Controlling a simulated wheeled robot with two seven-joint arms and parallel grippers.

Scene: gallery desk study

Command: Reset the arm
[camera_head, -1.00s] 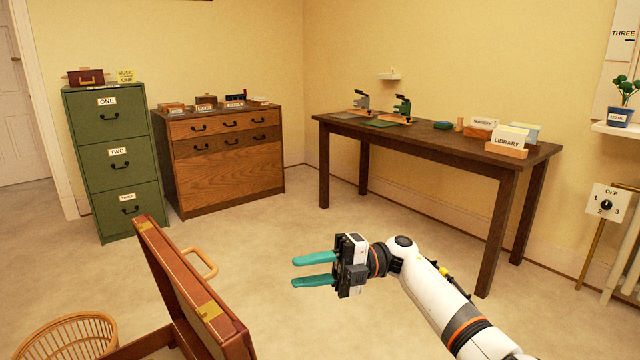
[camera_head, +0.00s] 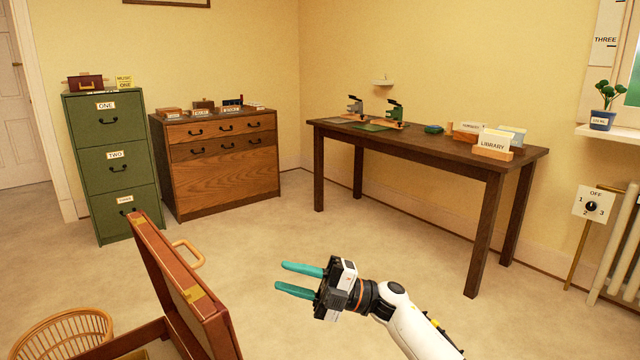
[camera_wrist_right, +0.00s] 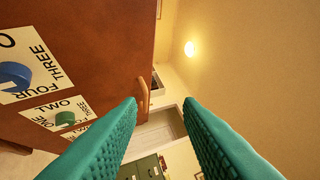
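My right gripper (camera_head: 298,280) has teal fingers and points left above the carpet in the head view. Its fingers are apart with nothing between them. In the right wrist view the two teal fingers (camera_wrist_right: 160,125) are also apart, with a gap between the tips. My white right arm comes in from the lower right. My left gripper is not in view.
An open brown case (camera_head: 185,290) stands left of my right gripper, and a wicker basket (camera_head: 65,335) is at the lower left. A green filing cabinet (camera_head: 112,170), a wooden drawer chest (camera_head: 225,175) and a dark table (camera_head: 430,145) stand behind. Carpet between is clear.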

